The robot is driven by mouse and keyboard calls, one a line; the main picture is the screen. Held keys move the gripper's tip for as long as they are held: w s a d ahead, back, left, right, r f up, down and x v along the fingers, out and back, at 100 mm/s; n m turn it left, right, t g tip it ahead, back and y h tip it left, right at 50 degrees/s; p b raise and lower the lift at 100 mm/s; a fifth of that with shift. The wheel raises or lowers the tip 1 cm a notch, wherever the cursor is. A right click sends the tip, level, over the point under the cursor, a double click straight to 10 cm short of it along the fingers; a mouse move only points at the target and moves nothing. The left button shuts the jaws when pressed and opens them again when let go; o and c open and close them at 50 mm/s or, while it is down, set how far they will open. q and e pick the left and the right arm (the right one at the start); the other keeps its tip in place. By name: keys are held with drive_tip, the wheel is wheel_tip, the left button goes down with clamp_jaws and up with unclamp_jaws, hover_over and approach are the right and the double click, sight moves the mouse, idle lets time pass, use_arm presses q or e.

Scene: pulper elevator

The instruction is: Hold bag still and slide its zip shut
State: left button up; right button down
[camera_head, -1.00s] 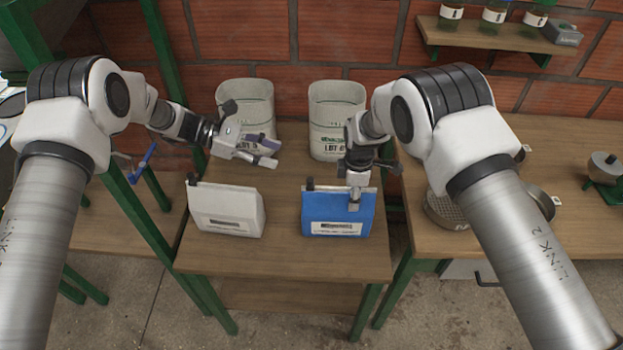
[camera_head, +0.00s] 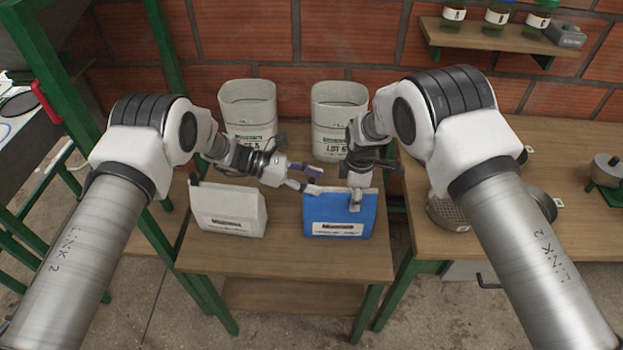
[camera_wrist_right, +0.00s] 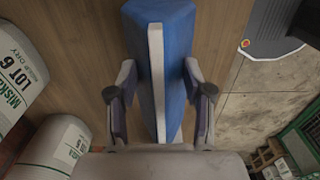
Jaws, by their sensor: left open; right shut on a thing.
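The blue bag (camera_head: 320,212) stands upright on the small wooden table, with a white label low on its front. My right gripper (camera_head: 356,200) comes down over its top edge and is shut on the bag. In the right wrist view the gripper's fingers (camera_wrist_right: 158,88) lie on either side of the blue bag (camera_wrist_right: 178,45), whose pale top strip (camera_wrist_right: 156,70) runs between them. My left gripper (camera_head: 315,180) is open at the bag's upper left corner. Its fingers hide the zip's dark slider there, and contact cannot be told.
A white bag (camera_head: 228,212) with a dark tab at its top left corner stands to the left. Two pale lot containers (camera_head: 248,103) (camera_head: 340,98) stand behind. The table front (camera_head: 285,260) is clear. A side table with round metal pans (camera_head: 450,213) is on the right.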

sight(326, 188)
use_arm(q)
clamp_jaws()
drive_tip(key=shift+d, duration=1.95)
unclamp_jaws()
drive_tip(key=shift+a, duration=0.15)
